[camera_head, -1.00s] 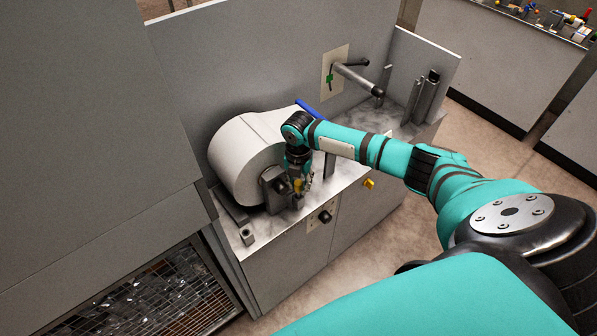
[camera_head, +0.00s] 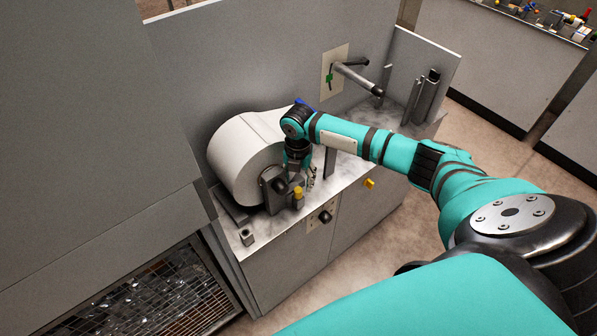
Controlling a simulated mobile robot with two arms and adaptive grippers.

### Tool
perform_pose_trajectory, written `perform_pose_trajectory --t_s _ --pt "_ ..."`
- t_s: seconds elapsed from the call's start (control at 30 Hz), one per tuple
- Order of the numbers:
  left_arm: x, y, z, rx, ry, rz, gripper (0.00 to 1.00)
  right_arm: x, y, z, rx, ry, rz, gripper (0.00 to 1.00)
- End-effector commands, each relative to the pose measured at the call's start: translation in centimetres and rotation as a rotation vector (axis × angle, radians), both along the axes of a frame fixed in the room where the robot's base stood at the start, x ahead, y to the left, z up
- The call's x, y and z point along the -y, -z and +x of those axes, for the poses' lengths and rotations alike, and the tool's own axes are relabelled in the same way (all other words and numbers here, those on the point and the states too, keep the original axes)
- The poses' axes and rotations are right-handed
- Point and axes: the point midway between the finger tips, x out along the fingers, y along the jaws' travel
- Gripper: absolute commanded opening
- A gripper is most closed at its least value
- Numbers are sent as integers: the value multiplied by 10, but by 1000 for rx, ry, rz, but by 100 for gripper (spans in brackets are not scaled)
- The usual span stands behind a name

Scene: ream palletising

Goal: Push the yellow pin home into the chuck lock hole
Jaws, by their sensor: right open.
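The yellow pin (camera_head: 298,191) stands upright at the near end of the chuck, its yellow head in view. The chuck (camera_head: 274,190) is a dark block at the end of the large white roll (camera_head: 240,155). The lock hole itself is too small to make out, and I cannot tell how deep the pin sits. My right gripper (camera_head: 312,178) points down just behind and to the right of the pin. It is open and apart from the pin. My left gripper is not in view.
The roll lies on a grey worktop (camera_head: 350,171) against a tall grey panel. A grey bar (camera_head: 358,78) sticks out of the panel, and upright posts (camera_head: 426,95) stand at the far right.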

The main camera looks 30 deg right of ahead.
Motion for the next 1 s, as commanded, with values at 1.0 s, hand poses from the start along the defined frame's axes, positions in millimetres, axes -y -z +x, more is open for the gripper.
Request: perform_pose_trajectory --t_s 1.0 --pt "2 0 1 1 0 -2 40 3 -94 1 5 5 -2 52"
